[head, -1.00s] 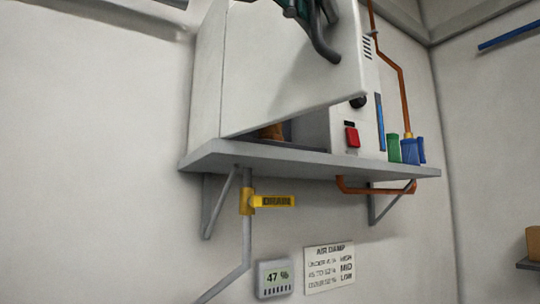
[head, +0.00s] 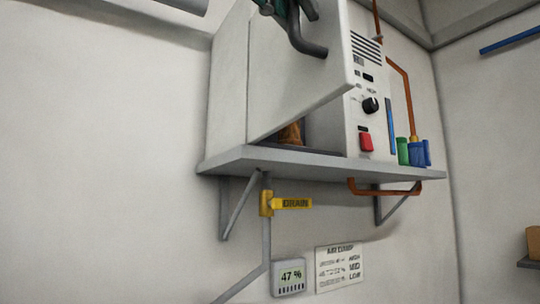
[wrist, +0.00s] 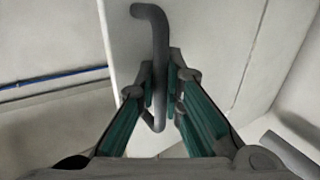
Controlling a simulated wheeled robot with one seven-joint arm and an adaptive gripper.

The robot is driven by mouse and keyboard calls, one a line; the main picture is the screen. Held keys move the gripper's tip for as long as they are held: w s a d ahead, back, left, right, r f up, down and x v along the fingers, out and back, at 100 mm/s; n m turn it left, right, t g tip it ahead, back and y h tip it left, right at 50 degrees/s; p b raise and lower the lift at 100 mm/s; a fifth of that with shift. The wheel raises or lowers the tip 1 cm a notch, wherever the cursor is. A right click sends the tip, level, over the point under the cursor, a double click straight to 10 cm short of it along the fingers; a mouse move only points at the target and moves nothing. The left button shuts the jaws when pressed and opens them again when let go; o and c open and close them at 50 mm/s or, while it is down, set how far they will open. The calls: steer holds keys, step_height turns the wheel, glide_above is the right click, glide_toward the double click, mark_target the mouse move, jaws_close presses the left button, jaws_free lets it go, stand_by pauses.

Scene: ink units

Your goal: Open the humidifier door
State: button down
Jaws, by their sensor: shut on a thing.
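The humidifier is a white box on a grey wall shelf. Its white door (head: 290,80) stands ajar, hinged on the left, with a dark gap along its bottom and something orange-brown (head: 291,133) inside. A dark curved handle (head: 308,46) sticks out from the door near the top of the head view. My gripper (head: 290,12) is at the handle, mostly cut off by the top edge there. In the wrist view my gripper (wrist: 161,85) has its green-sided fingers closed around the handle (wrist: 152,22), with the door panel (wrist: 195,25) behind it.
The humidifier's front panel has a black knob (head: 370,105) and a red switch (head: 366,142). Green (head: 403,151) and blue (head: 418,153) bottles stand at the right end of the shelf (head: 320,166). A yellow drain valve (head: 285,203) and a meter (head: 289,278) are below.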

steer(key=shift+s, duration=0.1)
steer(key=c, duration=1.7)
jaws_free()
steer(key=v, duration=1.2)
